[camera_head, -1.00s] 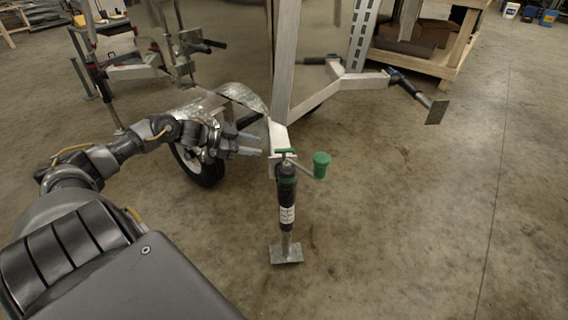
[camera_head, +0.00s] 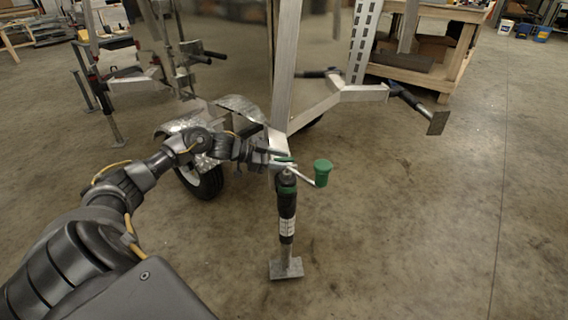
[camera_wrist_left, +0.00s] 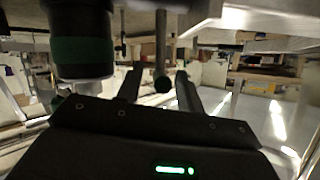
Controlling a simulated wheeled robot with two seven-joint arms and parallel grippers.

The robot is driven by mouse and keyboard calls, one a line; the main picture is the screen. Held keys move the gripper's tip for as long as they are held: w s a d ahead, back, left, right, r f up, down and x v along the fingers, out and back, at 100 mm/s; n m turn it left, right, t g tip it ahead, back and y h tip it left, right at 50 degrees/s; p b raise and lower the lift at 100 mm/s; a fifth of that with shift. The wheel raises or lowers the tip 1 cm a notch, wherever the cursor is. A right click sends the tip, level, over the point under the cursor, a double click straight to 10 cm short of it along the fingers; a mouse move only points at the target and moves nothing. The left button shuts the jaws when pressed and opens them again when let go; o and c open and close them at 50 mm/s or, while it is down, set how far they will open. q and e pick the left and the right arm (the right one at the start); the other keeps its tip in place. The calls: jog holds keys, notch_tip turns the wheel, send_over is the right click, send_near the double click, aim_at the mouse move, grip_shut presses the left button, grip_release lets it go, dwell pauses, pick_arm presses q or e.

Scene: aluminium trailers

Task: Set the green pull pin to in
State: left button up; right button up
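The green pull pin (camera_head: 286,158) shows as a short green bar at the top of the black jack post (camera_head: 287,205), beside the silver trailer frame. My left gripper (camera_head: 281,161) has its fingers at the pin. In the left wrist view, a thin rod with a dark green rounded end (camera_wrist_left: 163,85), which looks like the pin, lies between the two fingers of my left gripper (camera_wrist_left: 157,88). Gaps show on both sides, so the gripper looks open. The jack post with its green band (camera_wrist_left: 82,50) stands close at the left there. My right gripper is not in view.
The jack's crank with a green knob (camera_head: 323,172) sticks out right of the post, close to my gripper. A trailer wheel (camera_head: 201,180) and fender (camera_head: 240,106) are behind my forearm. The concrete floor (camera_head: 410,220) at the right is clear.

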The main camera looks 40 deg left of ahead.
pick_arm(q)
jog(key=shift+w+d+f, duration=0.2)
jog(key=shift+w+d, duration=0.15)
jog(key=shift+w, duration=0.15)
grip_shut()
